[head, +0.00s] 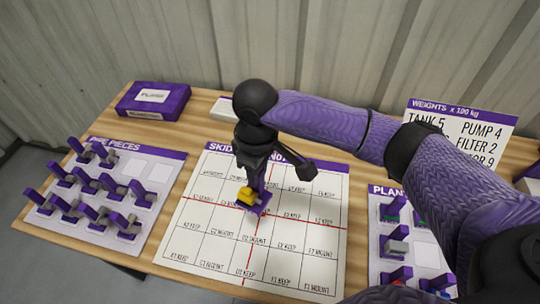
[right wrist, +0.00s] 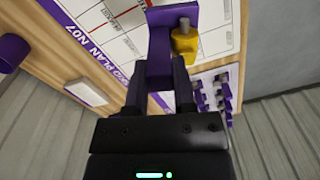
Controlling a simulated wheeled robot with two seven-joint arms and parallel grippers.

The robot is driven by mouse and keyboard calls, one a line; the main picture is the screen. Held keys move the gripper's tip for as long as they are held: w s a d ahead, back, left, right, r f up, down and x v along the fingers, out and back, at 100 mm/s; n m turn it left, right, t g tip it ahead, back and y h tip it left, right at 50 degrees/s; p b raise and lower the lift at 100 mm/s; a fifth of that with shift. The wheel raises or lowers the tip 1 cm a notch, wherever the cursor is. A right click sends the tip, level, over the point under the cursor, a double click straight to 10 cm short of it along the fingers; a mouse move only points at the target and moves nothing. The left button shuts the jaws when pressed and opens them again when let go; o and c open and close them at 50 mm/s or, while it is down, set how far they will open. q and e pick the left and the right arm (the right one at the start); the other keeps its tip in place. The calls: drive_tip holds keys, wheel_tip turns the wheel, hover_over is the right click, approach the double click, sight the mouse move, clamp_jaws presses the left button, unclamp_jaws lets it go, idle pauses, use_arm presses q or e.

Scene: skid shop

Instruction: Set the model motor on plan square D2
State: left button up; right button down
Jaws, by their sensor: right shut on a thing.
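My right gripper (head: 256,182) is shut on the upright purple part of a small piece with a yellow body (head: 247,196), which looks like the model motor. In the right wrist view my gripper (right wrist: 162,85) grips the purple part (right wrist: 160,45), with the yellow body and a grey stub (right wrist: 185,38) beside it. The piece is over the middle of the white skid plan (head: 190,220), near the crossing red lines. I cannot tell whether it touches the plan. Square labels are small; the arm and piece cover some, and I cannot pick out D2. My left gripper is not in view.
A pipe pieces board (head: 150,165) with several purple-handled pieces lies left. A plant board (head: 425,250) with several pieces lies right, partly behind my right arm. A purple box (head: 152,98) and a weights sign (head: 462,118) stand at the back. A white block (head: 222,108) sits behind the plan.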

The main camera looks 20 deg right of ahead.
sight(253, 189)
drive_tip(key=n, duration=0.1)
drive_tip(key=n+p, duration=0.1)
drive_tip(key=r+p, duration=0.1)
drive_tip(key=shift+w+a+n, duration=0.2)
drive_tip(key=shift+w+n, duration=0.05)
drive_tip(key=shift+n, duration=0.15)
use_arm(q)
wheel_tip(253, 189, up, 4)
use_arm(e)
drive_tip(key=shift+w+f+n, duration=0.1)
drive_tip(key=shift+f+n, duration=0.15)
drive_tip(key=shift+n, duration=0.05)
wheel_tip(253, 189, down, 5)
drive_tip(key=b, duration=0.5)
drive_tip(key=shift+f, duration=0.35)
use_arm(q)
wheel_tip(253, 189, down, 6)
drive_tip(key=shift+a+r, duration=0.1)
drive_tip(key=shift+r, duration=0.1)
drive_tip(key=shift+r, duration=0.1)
use_arm(e)
drive_tip(key=shift+r+p, duration=0.2)
drive_tip(key=shift+p, duration=0.15)
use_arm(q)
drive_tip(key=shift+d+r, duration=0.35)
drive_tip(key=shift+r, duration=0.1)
use_arm(e)
drive_tip(key=shift+f, duration=0.15)
